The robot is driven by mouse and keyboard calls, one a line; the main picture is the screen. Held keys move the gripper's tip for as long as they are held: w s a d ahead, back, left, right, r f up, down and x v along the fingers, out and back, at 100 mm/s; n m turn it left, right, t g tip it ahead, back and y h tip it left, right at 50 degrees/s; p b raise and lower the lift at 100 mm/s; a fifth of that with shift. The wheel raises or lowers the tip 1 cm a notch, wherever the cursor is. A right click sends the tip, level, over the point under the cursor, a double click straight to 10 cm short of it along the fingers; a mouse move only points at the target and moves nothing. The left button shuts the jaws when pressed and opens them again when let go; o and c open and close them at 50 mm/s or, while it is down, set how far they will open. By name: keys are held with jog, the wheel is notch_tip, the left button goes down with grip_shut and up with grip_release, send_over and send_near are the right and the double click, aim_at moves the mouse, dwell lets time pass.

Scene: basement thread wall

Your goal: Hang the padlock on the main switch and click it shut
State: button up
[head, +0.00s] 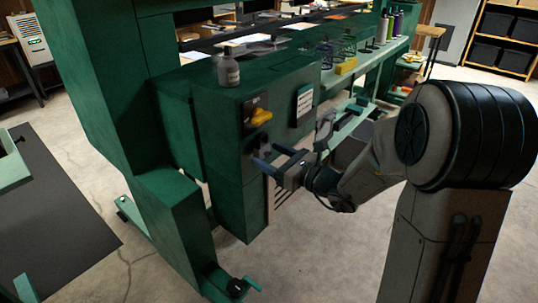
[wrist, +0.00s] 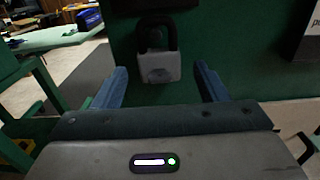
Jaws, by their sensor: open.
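The padlock (wrist: 158,66) has a grey body and a dark shackle. It hangs upright against the green cabinet face, its shackle upward, and a dark part shows just above it. In the head view the padlock is a small dark shape (head: 262,142) below the main switch (head: 259,117), which has a yellow handle on a dark plate. My gripper (head: 271,158) is open in front of the cabinet. In the wrist view my gripper (wrist: 160,82) has its blue fingers either side of the padlock, with gaps on both sides. Whether the shackle is open or shut I cannot tell.
A white label plate (head: 304,103) is on the cabinet, right of the switch. A grey bottle (head: 228,68) stands on top. A green shelf (head: 350,70) with a yellow block (head: 346,66) and bottles runs back right. Concrete floor (head: 290,250) is clear in front.

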jog(key=p+v, duration=0.1)
jog(key=v, duration=1.2)
jog(key=s+a+r+n+g+h+p, duration=0.25)
jog(key=s+n+g+p, duration=0.2)
jog(key=s+n, duration=0.25)
jog(key=s+a+r+n+g+h+p, duration=0.1)
jog(key=s+a+r+n+g+p, duration=0.25)
jog(key=s+n+g, duration=0.3)
jog(key=s+d+r+n+t+h+p, duration=0.2)
jog(key=s+d+r+n+h+p, duration=0.1)
jog(key=d+r+n+h+p, duration=0.6)
jog(key=d+n+h, duration=0.1)
jog(key=d+n, duration=0.1)
jog(key=n, duration=0.1)
jog(key=shift+s+r+t+h, duration=0.2)
jog(key=shift+t+h, duration=0.15)
jog(key=shift+t, duration=0.05)
jog(key=shift+c, duration=0.4)
